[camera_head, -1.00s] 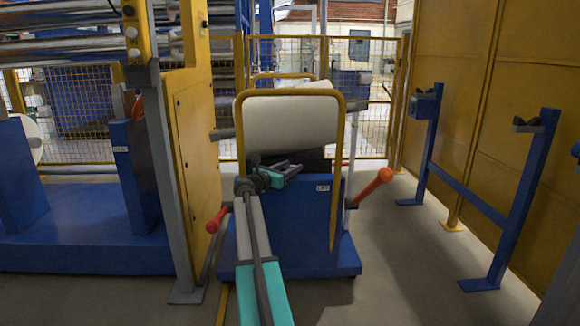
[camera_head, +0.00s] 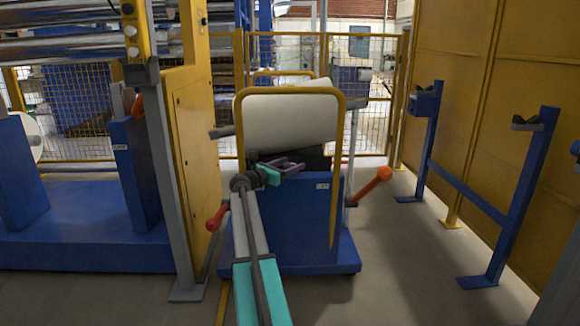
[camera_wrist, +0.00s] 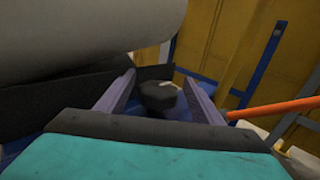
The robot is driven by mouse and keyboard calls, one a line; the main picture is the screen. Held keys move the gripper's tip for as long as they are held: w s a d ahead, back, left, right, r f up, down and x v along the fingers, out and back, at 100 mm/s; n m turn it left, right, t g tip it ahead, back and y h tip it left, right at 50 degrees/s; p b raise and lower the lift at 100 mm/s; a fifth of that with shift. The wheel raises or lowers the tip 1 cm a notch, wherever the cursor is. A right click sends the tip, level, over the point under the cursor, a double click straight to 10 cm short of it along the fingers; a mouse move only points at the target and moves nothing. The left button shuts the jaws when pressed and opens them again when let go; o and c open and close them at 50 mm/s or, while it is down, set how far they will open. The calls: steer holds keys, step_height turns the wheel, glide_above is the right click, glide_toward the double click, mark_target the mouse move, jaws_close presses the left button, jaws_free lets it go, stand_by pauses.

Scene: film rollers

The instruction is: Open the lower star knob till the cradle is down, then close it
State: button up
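A dark knob (camera_wrist: 158,97) shows between my fingers in the wrist view; I take it for the lower star knob, but its shape is blurred. My gripper (camera_wrist: 160,95) is open, with a finger on each side of it and gaps between. I cannot tell whether the knob is within fingertip reach. In the head view my gripper (camera_head: 288,163) is in front of the blue lift cart (camera_head: 300,225), just below the white roll (camera_head: 290,120); the knob is not clear there. The roll rests over a black cradle (camera_head: 318,160), which is partly hidden by my gripper.
A yellow hoop (camera_head: 341,175) stands in front of the roll. An orange-tipped lever (camera_head: 372,186) sticks out right of the cart, and a red handle (camera_head: 216,218) is at its left. A blue stand (camera_head: 510,200) is farther right. Floor between cart and stand is clear.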

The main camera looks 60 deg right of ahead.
steer(key=shift+a, duration=0.15)
steer(key=w+a+p, duration=0.2)
steer(key=a+p, duration=0.3)
steer(key=a, duration=0.8)
steer(key=shift+w+a, duration=0.15)
steer(key=shift+w, duration=0.1)
stand_by(0.3)
